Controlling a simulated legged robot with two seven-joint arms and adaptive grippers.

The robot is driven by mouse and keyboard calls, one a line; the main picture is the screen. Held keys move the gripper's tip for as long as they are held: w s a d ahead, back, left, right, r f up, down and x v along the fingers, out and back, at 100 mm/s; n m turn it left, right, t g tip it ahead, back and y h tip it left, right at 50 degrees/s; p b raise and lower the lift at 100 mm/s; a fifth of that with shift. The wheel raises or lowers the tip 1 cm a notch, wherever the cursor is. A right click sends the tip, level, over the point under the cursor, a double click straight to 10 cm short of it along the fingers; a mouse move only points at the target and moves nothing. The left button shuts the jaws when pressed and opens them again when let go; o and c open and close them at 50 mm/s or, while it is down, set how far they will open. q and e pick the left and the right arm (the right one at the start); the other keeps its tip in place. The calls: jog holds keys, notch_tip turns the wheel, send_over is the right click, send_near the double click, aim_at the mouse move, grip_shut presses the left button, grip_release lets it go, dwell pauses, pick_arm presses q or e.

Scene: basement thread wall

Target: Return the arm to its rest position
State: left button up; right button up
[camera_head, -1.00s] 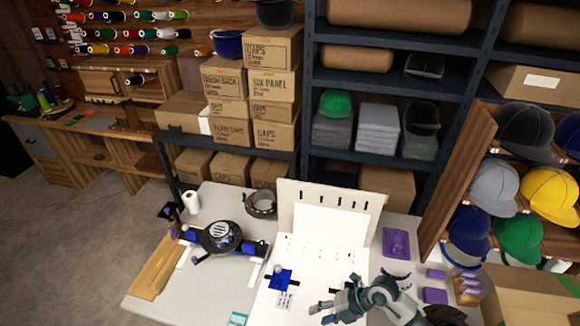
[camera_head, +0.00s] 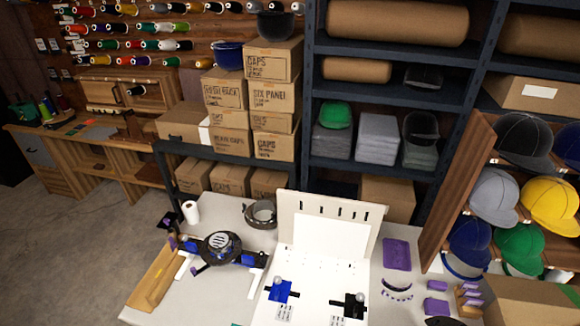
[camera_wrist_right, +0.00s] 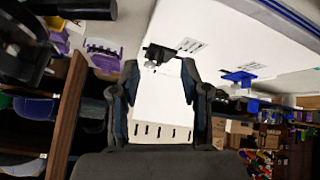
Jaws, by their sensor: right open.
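My right gripper (camera_wrist_right: 159,70) shows in the right wrist view, its two fingers spread apart with nothing between them. It is out of the head view. Beyond its fingers is the white board (camera_wrist_right: 160,105), also on the table in the head view (camera_head: 320,268). A black fixture (camera_head: 354,306) stands on the board's flat part at the right and shows near the fingertips in the wrist view (camera_wrist_right: 158,54), apparently apart from them. A blue fixture (camera_head: 281,291) stands left of it. My left gripper is not in view.
A black round device with blue ends (camera_head: 221,247) lies on the table's left side. Purple parts (camera_head: 397,254) lie right of the board. A cap rack (camera_head: 455,205) stands at the right, with a wooden side panel. Shelves and boxes (camera_head: 272,92) fill the back.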

jog(key=s+a+f+g+y, duration=0.15)
jog(key=s+f+g, duration=0.3)
jog(key=s, duration=0.55)
notch_tip(320, 180, down, 24)
jog(key=s+g, duration=0.1)
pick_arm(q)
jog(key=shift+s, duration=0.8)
pick_arm(e)
jog(key=s+d+f+g, duration=0.1)
jog(key=s+d+f, duration=0.1)
jog(key=s+f, duration=1.4)
jog(key=shift+s+d+f+n, duration=0.2)
jog(key=shift+d+f+n, duration=0.1)
jog(key=shift+n, duration=0.1)
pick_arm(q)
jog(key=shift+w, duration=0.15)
pick_arm(e)
jog(key=shift+g, duration=0.25)
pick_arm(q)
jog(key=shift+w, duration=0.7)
